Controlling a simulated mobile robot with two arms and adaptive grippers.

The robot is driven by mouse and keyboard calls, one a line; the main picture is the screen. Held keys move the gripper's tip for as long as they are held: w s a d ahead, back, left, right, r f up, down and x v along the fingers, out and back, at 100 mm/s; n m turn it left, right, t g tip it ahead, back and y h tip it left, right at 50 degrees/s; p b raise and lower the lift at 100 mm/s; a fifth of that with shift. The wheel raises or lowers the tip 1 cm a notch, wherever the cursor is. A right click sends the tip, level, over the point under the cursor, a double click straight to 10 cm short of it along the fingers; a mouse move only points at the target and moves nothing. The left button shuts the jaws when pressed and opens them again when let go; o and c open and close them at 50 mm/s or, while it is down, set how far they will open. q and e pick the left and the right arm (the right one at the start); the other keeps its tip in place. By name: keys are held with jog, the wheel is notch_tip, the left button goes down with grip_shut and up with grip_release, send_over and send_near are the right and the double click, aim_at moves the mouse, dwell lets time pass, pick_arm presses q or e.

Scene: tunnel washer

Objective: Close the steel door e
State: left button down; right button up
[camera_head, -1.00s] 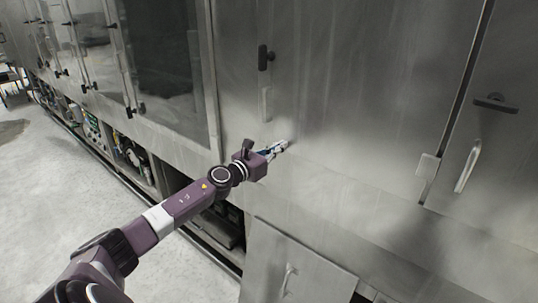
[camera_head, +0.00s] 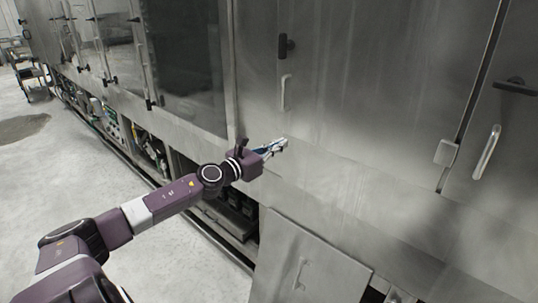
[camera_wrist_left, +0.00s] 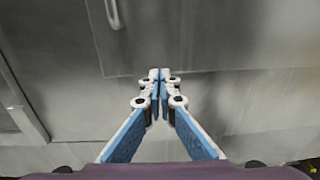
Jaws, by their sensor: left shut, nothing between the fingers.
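A large steel door (camera_head: 370,90) fills the machine front ahead of me and looks flush or nearly so. It has a bright bar handle (camera_head: 286,92) and a black latch (camera_head: 286,46) near its left edge. I cannot tell from any marking which door is e. My left gripper (camera_head: 280,144) is shut and empty, just below that handle, in front of the steel near the door's lower left. The left wrist view shows its blue-padded fingers (camera_wrist_left: 158,75) together, with the handle (camera_wrist_left: 113,14) above and to the left. Contact with the steel cannot be told. My right gripper is out of view.
A lower steel panel (camera_head: 325,255) with its own handle stands below, beside dark open bays. Another door with a handle (camera_head: 487,152) is at the right. Glass-fronted doors (camera_head: 185,60) are at the left.

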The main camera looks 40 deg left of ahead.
pick_arm(q)
jog(key=s+b, duration=0.1)
jog(key=s, duration=0.3)
jog(key=shift+s+f, duration=0.1)
jog(key=shift+s, duration=0.2)
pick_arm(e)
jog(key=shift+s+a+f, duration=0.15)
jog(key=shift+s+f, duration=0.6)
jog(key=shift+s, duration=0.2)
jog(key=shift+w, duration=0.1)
